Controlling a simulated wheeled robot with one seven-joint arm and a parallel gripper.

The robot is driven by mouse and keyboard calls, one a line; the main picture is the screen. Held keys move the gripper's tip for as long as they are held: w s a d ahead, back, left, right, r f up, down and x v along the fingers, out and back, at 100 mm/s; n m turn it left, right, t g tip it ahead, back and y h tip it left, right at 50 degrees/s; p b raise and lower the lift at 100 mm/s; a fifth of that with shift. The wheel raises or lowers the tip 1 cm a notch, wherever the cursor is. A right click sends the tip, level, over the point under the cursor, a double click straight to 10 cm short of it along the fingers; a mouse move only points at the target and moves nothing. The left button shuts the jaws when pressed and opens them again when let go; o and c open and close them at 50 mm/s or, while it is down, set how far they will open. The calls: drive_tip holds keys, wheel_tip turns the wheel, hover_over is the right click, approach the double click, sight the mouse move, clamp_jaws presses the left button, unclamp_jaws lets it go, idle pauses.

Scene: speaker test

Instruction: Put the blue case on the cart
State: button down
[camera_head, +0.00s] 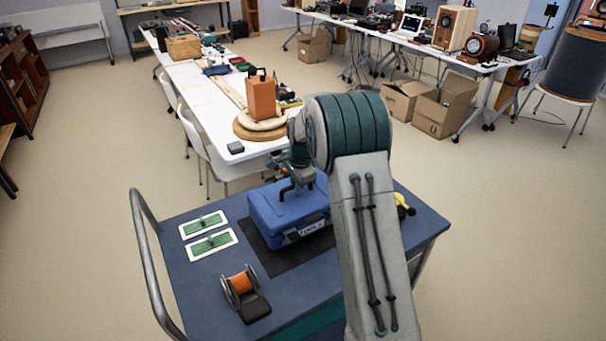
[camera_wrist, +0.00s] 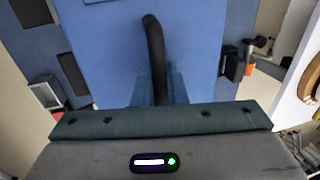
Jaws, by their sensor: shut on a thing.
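The blue case (camera_head: 268,208) is over the black mat (camera_head: 268,258) on the blue top of the cart (camera_head: 190,280), label side toward me. It looks level; I cannot tell whether its underside touches the mat or hangs slightly above it. My gripper (camera_head: 290,187) is above the case, shut on its black handle, and partly hidden by my arm. In the wrist view the case (camera_wrist: 205,45) fills the middle, and its dark handle (camera_wrist: 154,50) runs down between my fingers (camera_wrist: 157,88). My arm hides the case's right side in the head view.
Two green-and-white pads (camera_head: 212,243) and an orange spool (camera_head: 240,284) lie on the cart's left part. A yellow object (camera_head: 403,202) sits near its right edge. A metal rail (camera_head: 150,250) rises at the left. A white table (camera_head: 215,98) with an orange container (camera_head: 262,98) stands behind.

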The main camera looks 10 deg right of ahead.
drive_tip(key=shift+a+f, duration=0.1)
drive_tip(key=shift+f, duration=0.05)
drive_tip(key=shift+f+p, duration=0.4)
drive_tip(key=shift+f, duration=1.45)
drive_tip(key=c, duration=1.5)
unclamp_jaws()
drive_tip(key=shift+s+f, duration=0.1)
drive_tip(key=shift+s, duration=0.05)
drive_tip(key=shift+o, duration=0.2)
